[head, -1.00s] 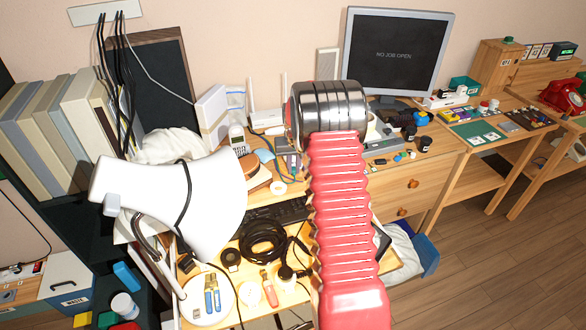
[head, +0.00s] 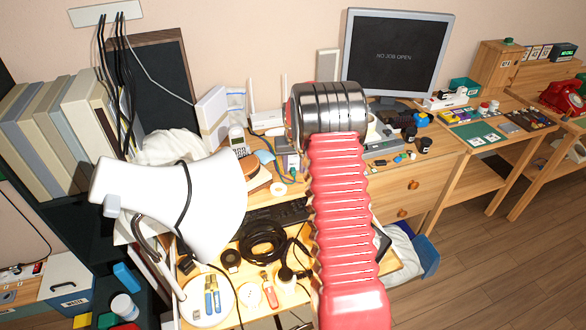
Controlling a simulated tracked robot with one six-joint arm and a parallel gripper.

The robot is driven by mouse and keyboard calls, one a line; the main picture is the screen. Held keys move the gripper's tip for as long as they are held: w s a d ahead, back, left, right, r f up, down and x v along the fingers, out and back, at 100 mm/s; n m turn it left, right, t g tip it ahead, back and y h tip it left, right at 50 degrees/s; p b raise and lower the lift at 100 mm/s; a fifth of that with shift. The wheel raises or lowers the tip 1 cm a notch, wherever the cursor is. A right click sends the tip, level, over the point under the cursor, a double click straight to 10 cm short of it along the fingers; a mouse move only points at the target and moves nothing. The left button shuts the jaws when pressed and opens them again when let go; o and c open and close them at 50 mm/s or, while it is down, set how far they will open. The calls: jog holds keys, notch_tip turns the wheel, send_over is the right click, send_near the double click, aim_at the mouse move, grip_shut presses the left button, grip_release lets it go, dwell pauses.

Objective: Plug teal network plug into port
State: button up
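My arm, a red ribbed sleeve ending in a shiny metal wrist, reaches over the desk in the head view. The fingers of my gripper are hidden behind this wrist, so I cannot see whether they hold anything. Just left of the wrist, a small grey device (head: 289,160) stands on the desk with a small teal-blue piece (head: 293,171) at its front. It is too small to tell whether this piece is the network plug. I cannot make out the port.
A white lamp shade (head: 165,205) fills the left front. A white router (head: 266,118) and cordless phone (head: 238,141) stand behind. A monitor (head: 398,52) stands at the back right, above small cluttered parts.

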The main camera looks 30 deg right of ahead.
notch_tip(320, 180, up, 13)
jog(key=s+a, duration=0.1)
jog(key=s, duration=0.1)
jog(key=shift+s, duration=0.2)
jog(key=shift+s, duration=0.1)
dwell(0.6)
